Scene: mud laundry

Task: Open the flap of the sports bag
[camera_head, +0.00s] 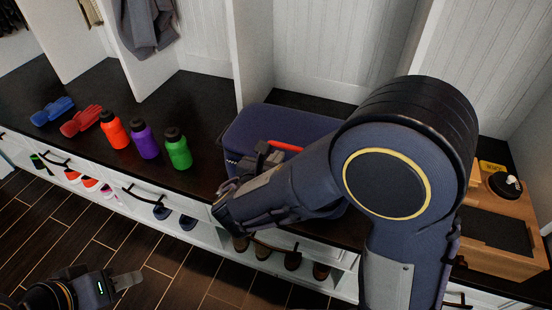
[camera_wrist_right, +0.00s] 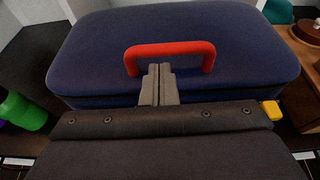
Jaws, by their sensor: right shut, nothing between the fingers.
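The sports bag (camera_head: 262,122) is dark navy with a red handle (camera_head: 285,146) on its front. It sits on the black bench top, and its top looks closed. In the right wrist view the bag (camera_wrist_right: 235,45) fills the upper part, with the handle (camera_wrist_right: 170,48) across the middle. My right gripper (camera_head: 264,156) is shut and empty. In the wrist view its fingertips (camera_wrist_right: 158,72) overlap the handle's lower left; contact cannot be told. A yellow tab (camera_wrist_right: 272,110) shows at the lower right. My right arm hides the bag's right side. My left gripper (camera_head: 127,281) is low at left, away from the bag.
A wooden box (camera_head: 482,205) is at right. Shoes sit in cubbies below the bench.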

